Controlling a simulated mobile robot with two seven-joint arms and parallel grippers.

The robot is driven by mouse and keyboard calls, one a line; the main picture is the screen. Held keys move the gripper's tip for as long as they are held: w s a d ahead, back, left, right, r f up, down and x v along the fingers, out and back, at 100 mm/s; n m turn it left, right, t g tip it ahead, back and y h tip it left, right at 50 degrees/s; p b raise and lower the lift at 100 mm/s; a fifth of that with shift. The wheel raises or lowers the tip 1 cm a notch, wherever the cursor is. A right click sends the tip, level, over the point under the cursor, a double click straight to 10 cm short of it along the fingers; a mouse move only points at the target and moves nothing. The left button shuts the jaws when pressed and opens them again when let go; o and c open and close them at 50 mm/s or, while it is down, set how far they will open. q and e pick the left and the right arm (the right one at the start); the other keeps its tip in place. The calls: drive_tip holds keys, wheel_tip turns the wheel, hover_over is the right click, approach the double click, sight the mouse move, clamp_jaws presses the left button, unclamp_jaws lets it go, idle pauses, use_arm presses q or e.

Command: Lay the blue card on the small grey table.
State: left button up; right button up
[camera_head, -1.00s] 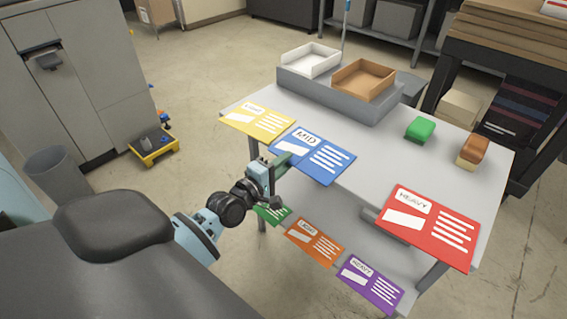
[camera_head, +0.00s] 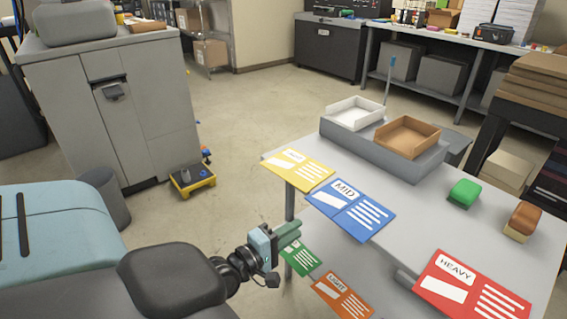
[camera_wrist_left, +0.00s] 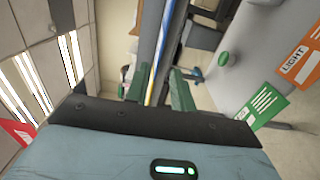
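The blue card marked MID (camera_head: 350,207) lies flat along the near left edge of the grey table (camera_head: 385,185), between the yellow and red cards. It seems to reach slightly over the edge. My left gripper (camera_head: 290,232) is in front of the table, left of and below the blue card, with a visible gap to it. In the left wrist view its two green fingers (camera_wrist_left: 161,88) stand apart. A thin blue, white and yellow strip shows between or beyond them; I cannot tell how near it is. My right gripper is not in view.
The table also bears a yellow card (camera_head: 297,170), a red card (camera_head: 470,290), white (camera_head: 354,113) and brown trays (camera_head: 407,136), and green (camera_head: 464,193) and brown blocks (camera_head: 523,221). Green (camera_head: 300,257) and orange cards (camera_head: 342,296) lie lower. A yellow cart (camera_head: 192,182) stands on the floor.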

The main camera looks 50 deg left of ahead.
use_arm(q)
drive_tip(key=shift+s+a, duration=0.1)
drive_tip(key=shift+s, duration=1.15)
drive_tip(key=s+d+f+m+g+h, duration=0.1)
drive_tip(key=s+d+f+m+g, duration=0.3)
drive_tip(key=s+f, duration=0.35)
drive_tip(key=s+d+f+m+g, duration=0.2)
drive_tip(key=s+d+f+m, duration=0.3)
drive_tip(key=s+f, duration=0.25)
drive_tip(key=s+d+f+m+g, duration=0.2)
drive_tip(key=s+d+f+m, duration=0.1)
drive_tip(key=s, duration=0.5)
drive_tip(key=s+d+f+m+g, duration=0.3)
drive_tip(key=s+d+f+m, duration=0.1)
drive_tip(key=s+m, duration=0.3)
drive_tip(key=shift+s+d+f, duration=0.2)
drive_tip(key=shift+s+f, duration=0.55)
drive_tip(key=shift+s, duration=0.5)
